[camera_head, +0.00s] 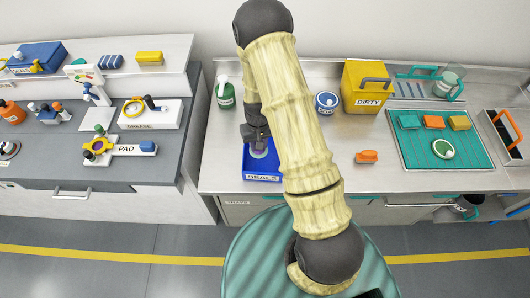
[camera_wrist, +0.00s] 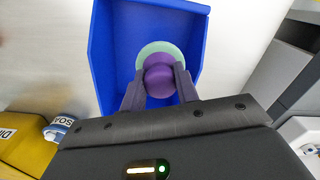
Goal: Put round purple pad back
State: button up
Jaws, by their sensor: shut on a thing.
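The round purple pad (camera_wrist: 158,78) has a purple knob on top and a pale green disc beneath it. My gripper (camera_wrist: 160,92) is shut on its purple knob. In the head view the pad (camera_head: 259,150) shows just under my gripper (camera_head: 258,142), at the blue SEALS tray (camera_head: 263,178). In the wrist view the pad appears within the outline of the blue tray (camera_wrist: 106,60). I cannot tell whether it touches the tray floor. On the left bench stands a white and grey fixture labelled PAD (camera_head: 128,150) with a yellow ring.
A green bottle (camera_head: 225,93) and a blue round container (camera_head: 326,103) stand near the tray. A yellow DIRTY bin (camera_head: 362,90) is further right. An orange block (camera_head: 367,157) lies on the metal counter. A gap separates the left bench from this counter.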

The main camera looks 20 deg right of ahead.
jog(key=shift+r+p, duration=2.35)
jog(key=shift+r, duration=1.2)
notch_tip(320, 180, down, 7)
jog(key=b, duration=0.3)
jog(key=shift+r, duration=0.15)
